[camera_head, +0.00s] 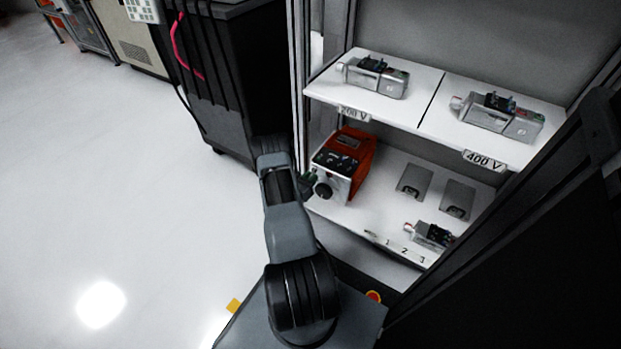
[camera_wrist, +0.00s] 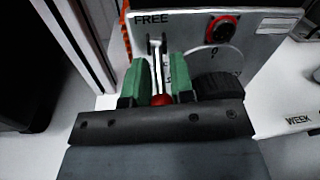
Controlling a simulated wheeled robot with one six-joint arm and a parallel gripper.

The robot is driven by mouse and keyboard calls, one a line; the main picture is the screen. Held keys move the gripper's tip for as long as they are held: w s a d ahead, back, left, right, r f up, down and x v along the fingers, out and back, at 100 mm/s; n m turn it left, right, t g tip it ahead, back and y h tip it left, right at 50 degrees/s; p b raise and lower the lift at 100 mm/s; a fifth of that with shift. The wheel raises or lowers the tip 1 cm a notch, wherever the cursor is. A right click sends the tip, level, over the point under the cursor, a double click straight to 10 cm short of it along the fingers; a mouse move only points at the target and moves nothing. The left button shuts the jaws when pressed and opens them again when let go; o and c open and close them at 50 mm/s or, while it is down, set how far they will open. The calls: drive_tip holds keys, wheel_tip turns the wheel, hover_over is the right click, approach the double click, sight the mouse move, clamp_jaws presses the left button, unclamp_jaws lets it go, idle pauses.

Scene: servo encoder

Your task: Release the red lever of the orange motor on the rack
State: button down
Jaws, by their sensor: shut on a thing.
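The orange motor (camera_head: 359,146) stands on the lower shelf of the rack at its left side, its light grey front panel (camera_head: 331,184) facing my arm. In the wrist view the panel (camera_wrist: 262,22) carries the word FREE, a red-ringed knob (camera_wrist: 221,28) and a black dial. The red lever (camera_wrist: 161,100) has a red ball tip and a pale metal stem that runs up to a slot under FREE. My gripper (camera_wrist: 160,84) has green fingers on both sides of the lever and is shut on it. In the head view the gripper is mostly hidden behind my arm.
The rack's upper shelf (camera_head: 430,121) holds two grey motors above 200 V and 400 V labels. The lower shelf has two grey recessed plates (camera_head: 414,181) and a small grey motor (camera_head: 432,236) at the right. A rack post (camera_head: 298,80) stands close left of the orange motor.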

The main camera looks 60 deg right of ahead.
drive_tip(key=r+y+p, duration=0.1)
drive_tip(key=y+p, duration=0.1)
drive_tip(key=p, duration=0.1)
drive_tip(key=shift+a+r, duration=0.2)
drive_tip(key=shift+r+y+p, duration=0.3)
drive_tip(key=shift+y+p, duration=0.75)
drive_tip(key=shift+y, duration=0.15)
drive_tip(key=y+p, duration=0.2)
drive_tip(key=r+y+p, duration=0.1)
drive_tip(key=y, duration=0.1)
drive_tip(key=shift+n+y+p, duration=0.3)
drive_tip(key=shift+p, duration=0.05)
drive_tip(key=shift+r+t+y+p, duration=0.15)
drive_tip(key=shift+t+y+p, duration=0.15)
drive_tip(key=shift+y+p, duration=0.55)
drive_tip(key=shift+y, duration=0.25)
drive_tip(key=c, duration=1)
unclamp_jaws()
drive_tip(key=shift+d, duration=0.1)
drive_tip(key=shift+c, duration=0.2)
drive_tip(key=p+v, duration=0.4)
drive_tip(key=v, duration=0.9)
drive_tip(key=shift+a+r, duration=0.3)
